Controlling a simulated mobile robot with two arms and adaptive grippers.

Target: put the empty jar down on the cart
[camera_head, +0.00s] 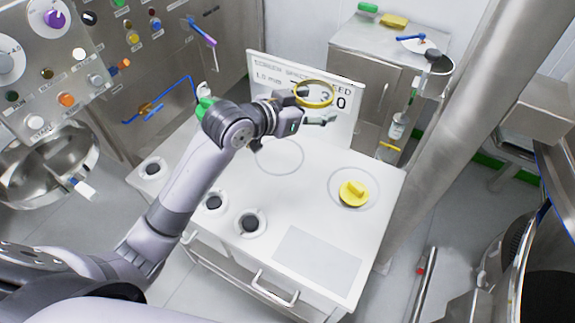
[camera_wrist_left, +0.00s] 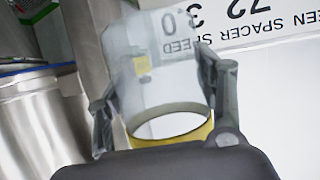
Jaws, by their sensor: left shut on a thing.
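The empty jar is clear with a yellow rim (camera_head: 315,94). In the left wrist view its see-through body (camera_wrist_left: 150,80) sits between my two fingers, with the open, rimmed end nearest the camera. My left gripper (camera_head: 310,108) is shut on the jar and, in the head view, shows in front of the sign panel at the cart's back edge. The jar's clear body is hard to make out there. The white cart (camera_head: 315,215) has a yellow knobbed lid (camera_head: 353,194) in a round outline at right. My right gripper is not in view.
The cart top also has an empty round outline (camera_head: 280,157), a grey rectangle (camera_head: 316,257) and several dark-centred round holders (camera_head: 249,223) on the left. The sign panel (camera_head: 345,110) stands at the back. A steel pipe (camera_head: 445,130) rises beyond the right edge.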

